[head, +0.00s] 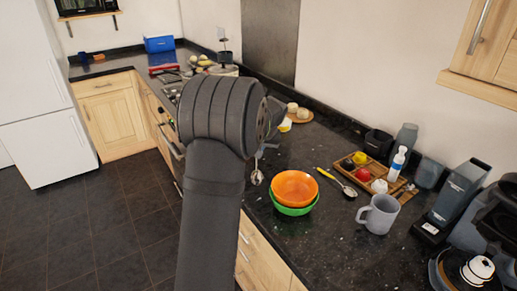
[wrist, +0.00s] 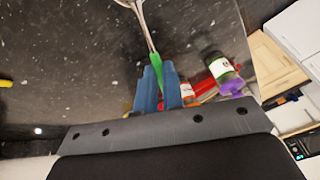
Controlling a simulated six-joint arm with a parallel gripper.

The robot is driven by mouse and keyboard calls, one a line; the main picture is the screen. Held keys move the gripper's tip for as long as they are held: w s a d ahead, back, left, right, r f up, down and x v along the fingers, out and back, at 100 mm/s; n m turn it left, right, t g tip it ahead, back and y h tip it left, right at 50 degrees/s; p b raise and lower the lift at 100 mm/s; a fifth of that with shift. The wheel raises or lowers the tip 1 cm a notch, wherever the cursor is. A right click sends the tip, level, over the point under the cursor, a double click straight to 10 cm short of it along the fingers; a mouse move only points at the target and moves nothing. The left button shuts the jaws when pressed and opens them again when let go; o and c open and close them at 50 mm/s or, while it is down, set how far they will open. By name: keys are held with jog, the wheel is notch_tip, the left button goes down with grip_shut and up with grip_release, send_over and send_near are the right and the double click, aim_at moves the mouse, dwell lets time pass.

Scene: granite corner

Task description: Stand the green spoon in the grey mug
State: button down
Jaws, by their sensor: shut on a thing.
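My gripper (wrist: 160,90) is shut on the green handle of the green spoon (wrist: 167,76), between its two blue fingers in the wrist view. The spoon's metal part runs up out of the top of that view. In the head view my arm hides the fingers and the handle. The spoon's metal bowl (head: 257,178) hangs down just right of my arm, left of the stacked bowls. The grey mug (head: 381,214) stands upright on the dark counter at right, apart from the spoon, its handle to the left.
An orange bowl (head: 295,187) sits in a green bowl (head: 294,210) between the spoon and the mug. A yellow-handled spoon (head: 336,181) lies behind the mug's left side. A wooden tray (head: 403,195) with several items is behind the mug. A coffee machine (head: 490,235) stands at right.

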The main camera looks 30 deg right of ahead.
jog(key=m+h, duration=0.2)
jog(key=m, duration=0.1)
jog(key=a+m+h, duration=0.1)
jog(key=m+h, duration=0.1)
jog(key=shift+s+r, duration=0.3)
jog(key=shift+r, duration=0.1)
jog(key=m+h, duration=0.2)
jog(key=m, duration=0.1)
jog(key=shift+a+r+g, duration=0.15)
jog(key=shift+r+g, duration=0.15)
jog(key=shift+r, duration=0.05)
jog(key=w+a+r+m+g+h, duration=0.1)
jog(key=a+r+m+g+h, duration=0.35)
jog(key=m+g+h, duration=0.2)
jog(key=s+d+r+m+g+y, duration=0.1)
jog(key=s+d+r+m+g, duration=0.25)
jog(key=s+d, duration=0.5)
jog(key=s+d+r+m+g, duration=0.3)
jog(key=s+d+g, duration=0.2)
jog(key=s+d, duration=0.4)
jog(key=s+d+r+m+g+y, duration=0.2)
jog(key=s+r+m+g+y, duration=0.2)
jog(key=s, duration=0.7)
jog(key=s+d+r+m+g+y, duration=0.2)
jog(key=s+r+m+g+y, duration=0.15)
jog(key=s, duration=0.65)
notch_tip(320, 180, down, 14)
jog(key=shift+s+r+y, duration=0.15)
jog(key=shift+r+y, duration=0.1)
jog(key=shift+y, duration=0.05)
